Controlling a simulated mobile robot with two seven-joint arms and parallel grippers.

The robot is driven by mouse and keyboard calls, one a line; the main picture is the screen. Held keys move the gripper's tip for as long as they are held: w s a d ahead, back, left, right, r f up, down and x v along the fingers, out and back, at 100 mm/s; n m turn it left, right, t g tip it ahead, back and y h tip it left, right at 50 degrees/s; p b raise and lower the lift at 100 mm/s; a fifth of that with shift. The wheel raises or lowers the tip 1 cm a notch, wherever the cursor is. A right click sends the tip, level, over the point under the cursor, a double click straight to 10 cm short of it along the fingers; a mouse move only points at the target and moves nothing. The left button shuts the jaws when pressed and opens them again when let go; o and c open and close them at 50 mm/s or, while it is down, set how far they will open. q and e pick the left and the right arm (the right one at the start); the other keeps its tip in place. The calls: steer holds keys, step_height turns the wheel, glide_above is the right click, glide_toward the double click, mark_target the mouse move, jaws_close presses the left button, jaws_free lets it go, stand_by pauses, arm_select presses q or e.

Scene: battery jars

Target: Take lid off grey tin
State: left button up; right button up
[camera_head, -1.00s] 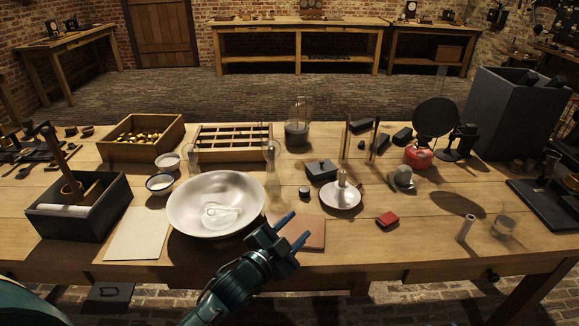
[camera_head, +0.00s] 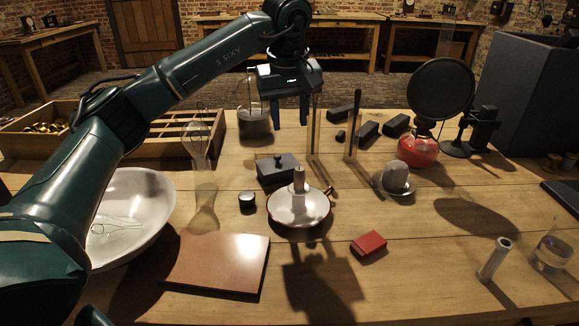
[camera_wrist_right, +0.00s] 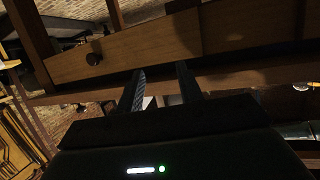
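The grey tin (camera_head: 277,168) is a small dark rectangular box in the middle of the table. Its lid (camera_head: 277,160) has a small knob and sits on it. My left gripper (camera_head: 289,122) points down with its two fingers apart and nothing between them. In the head view it appears above the tin, not touching it. My right gripper (camera_wrist_right: 163,80) shows in the right wrist view with fingers apart and empty, facing the wooden front of a table; it is not in the head view.
A white candle dish (camera_head: 298,207) stands just in front of the tin, and a small dark round pot (camera_head: 247,202) is at its front left. A glass jar (camera_head: 255,122) stands behind. A red box (camera_head: 369,244) lies front right. A brown slab (camera_head: 217,263) lies front left.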

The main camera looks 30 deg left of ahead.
arm_select(q)
steer(key=a+y, duration=0.1)
steer(key=a, duration=0.2)
steer(key=b, duration=0.2)
glide_above(278, 155)
steer(key=s+d, duration=0.2)
steer(key=x, duration=0.2)
steer(key=s+x, duration=0.1)
steer(key=x, duration=0.2)
steer(key=shift+d+f, duration=0.2)
steer(key=shift+f, duration=0.2)
steer(key=shift+b+x, duration=0.55)
steer(key=shift+x, duration=2.55)
steer(key=shift+w+a+r, duration=0.1)
steer(key=shift+w+r, duration=0.05)
steer(key=shift+c, duration=0.7)
steer(key=c, duration=0.6)
jaws_close()
arm_select(e)
steer(key=f, duration=0.2)
steer(key=a+f+n, duration=0.1)
steer(key=shift+w+a+f+g+y, duration=0.1)
steer(key=shift+w+f+g+y, duration=0.2)
steer(key=shift+w, duration=0.1)
